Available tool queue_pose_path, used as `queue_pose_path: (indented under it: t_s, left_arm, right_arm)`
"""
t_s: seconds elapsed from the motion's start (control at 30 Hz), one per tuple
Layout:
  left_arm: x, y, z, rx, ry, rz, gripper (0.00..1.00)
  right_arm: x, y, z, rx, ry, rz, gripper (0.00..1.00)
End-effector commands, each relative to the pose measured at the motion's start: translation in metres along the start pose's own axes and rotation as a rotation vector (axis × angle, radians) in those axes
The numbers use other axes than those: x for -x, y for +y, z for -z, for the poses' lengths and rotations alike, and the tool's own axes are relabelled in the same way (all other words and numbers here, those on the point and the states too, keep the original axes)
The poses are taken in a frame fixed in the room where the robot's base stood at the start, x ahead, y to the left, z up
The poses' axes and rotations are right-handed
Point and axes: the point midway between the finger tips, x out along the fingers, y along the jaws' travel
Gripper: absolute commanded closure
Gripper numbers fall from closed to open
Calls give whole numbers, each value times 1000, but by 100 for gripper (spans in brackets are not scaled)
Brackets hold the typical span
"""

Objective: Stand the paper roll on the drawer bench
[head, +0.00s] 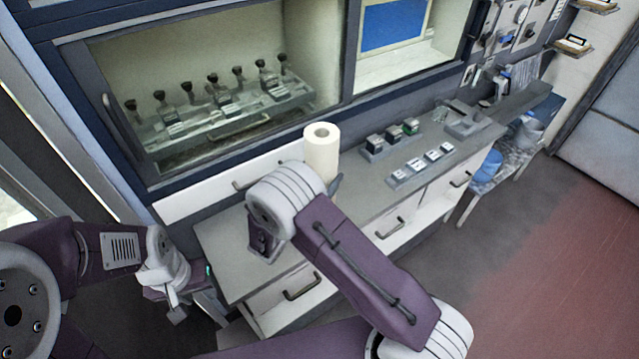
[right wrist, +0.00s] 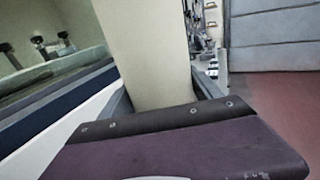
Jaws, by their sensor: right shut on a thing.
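The paper roll (head: 321,152) is white and stands upright over the drawer bench (head: 225,242), near its back edge. My right arm hides its lower end in the head view, so I cannot tell whether it touches the top. In the right wrist view the roll (right wrist: 150,55) rises large and close, just beyond the purple gripper body. My right gripper (head: 335,184) is shut on the roll, mostly hidden behind my arm. My left gripper (head: 173,306) hangs at the bench's left end, away from the roll; its jaw opening is unclear.
On the bench, right of the roll, stand a rack of dark blocks (head: 390,139) and a rack of small white-topped pieces (head: 420,167). A grey device (head: 468,122) is farther right. A glass-fronted cabinet (head: 215,90) rises behind. The bench's left front top is clear.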

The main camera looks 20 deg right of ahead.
Motion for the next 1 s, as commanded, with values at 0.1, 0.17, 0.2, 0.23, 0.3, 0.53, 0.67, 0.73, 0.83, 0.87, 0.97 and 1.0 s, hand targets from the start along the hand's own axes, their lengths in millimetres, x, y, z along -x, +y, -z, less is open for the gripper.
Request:
queue_pose_path:
  t_s: [0.1, 0.17, 0.2, 0.23, 0.3, 0.53, 0.67, 0.73, 0.83, 0.87, 0.97, 1.0]
  left_arm:
    - [2, 0, 0, 0, 0, 0, 64]
    - [2, 0, 0, 0, 0, 0, 64]
    - [2, 0, 0, 0, 0, 0, 64]
    - [3, 0, 0, 0, 0, 0, 64]
    - [6, 0, 0, 0, 0, 0, 64]
    - [10, 0, 1, 0, 0, 0, 64]
    - [9, 0, 1, 0, 0, 0, 64]
    - [9, 0, 1, 0, 0, 0, 64]
    - [5, 0, 0, 0, 0, 0, 64]
    - [4, 0, 0, 0, 0, 0, 64]
    - [6, 0, 1, 0, 0, 0, 64]
    - [6, 0, 1, 0, 0, 0, 64]
  right_arm:
    - [-5, 5, 2, -2, -4, 0, 98]
    - [-6, 6, 3, -2, -4, -1, 98]
    - [-6, 6, 4, -1, -4, -1, 98]
    - [-5, 6, 7, 1, -4, -1, 98]
    - [-5, 6, 19, 3, -3, -1, 98]
    - [-5, 6, 43, -2, -4, -1, 98]
    - [-5, 6, 43, -3, -4, -1, 98]
    - [-5, 6, 43, -2, -4, -1, 98]
    - [-5, 6, 47, -2, -4, -1, 98]
    - [-5, 6, 48, -2, -4, -1, 98]
    - [-5, 5, 47, 0, -1, -1, 4]
    - [-5, 5, 47, 0, -1, -1, 4]
